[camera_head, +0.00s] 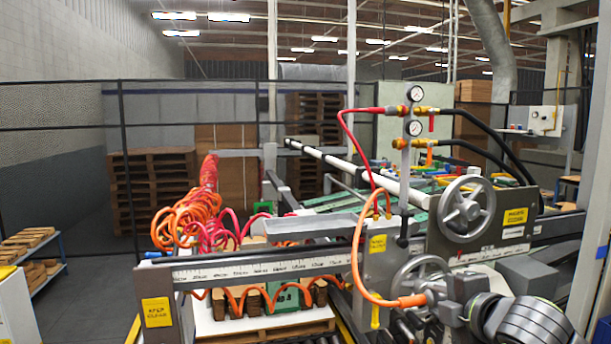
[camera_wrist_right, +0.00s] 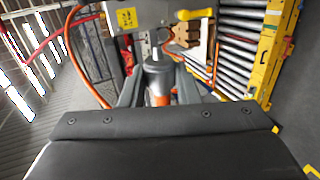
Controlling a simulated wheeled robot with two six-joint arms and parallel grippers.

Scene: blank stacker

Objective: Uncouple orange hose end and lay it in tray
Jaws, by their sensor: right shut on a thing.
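The orange hose (camera_head: 357,262) curves down from near the upright post and ends in a thicker orange sleeve (camera_head: 410,300) at my right gripper (camera_head: 432,296). In the right wrist view, my right gripper (camera_wrist_right: 157,88) is shut on the hose end, a grey cylinder (camera_wrist_right: 156,72) with orange (camera_wrist_right: 160,101) between the fingers. Whether its tip is seated in a fitting is hidden. The grey tray (camera_head: 312,229) is fixed left of the post, above the ruled rail, and looks empty. My left gripper is not in view.
Two gauges (camera_head: 415,94) and a red hose (camera_head: 346,130) are on the post (camera_head: 405,180). A handwheel (camera_head: 466,208) stands right of it. Coiled orange and red hoses (camera_head: 185,225) hang left of the tray. A roller conveyor (camera_wrist_right: 229,53) lies beyond my right gripper.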

